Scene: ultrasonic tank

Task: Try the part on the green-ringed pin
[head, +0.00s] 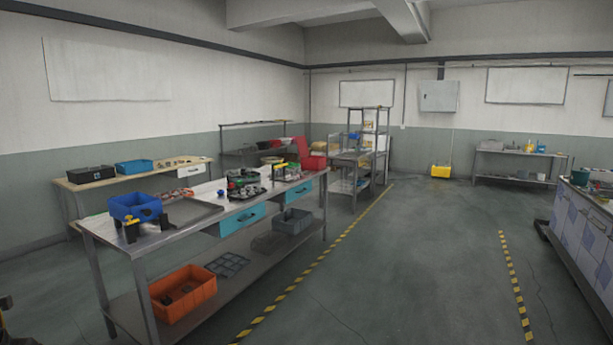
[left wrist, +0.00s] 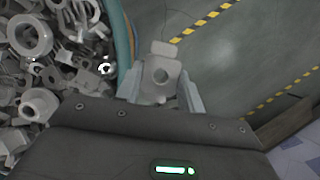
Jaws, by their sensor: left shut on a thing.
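In the left wrist view my left gripper (left wrist: 160,92) is shut on a light grey part (left wrist: 160,74). A bin with a teal rim (left wrist: 124,40) stands close to the left of the gripper, full of loose grey metal parts (left wrist: 30,35). I cannot make out the green-ringed pin in either view. My right gripper is not in view.
In the head view a metal workbench (head: 185,235) holds a blue bin (head: 135,206), a grey tray (head: 190,214) and small green and red items (head: 242,183). An orange crate (head: 183,292) sits on its lower shelf. A cabinet (head: 585,225) stands at right. The floor between is clear.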

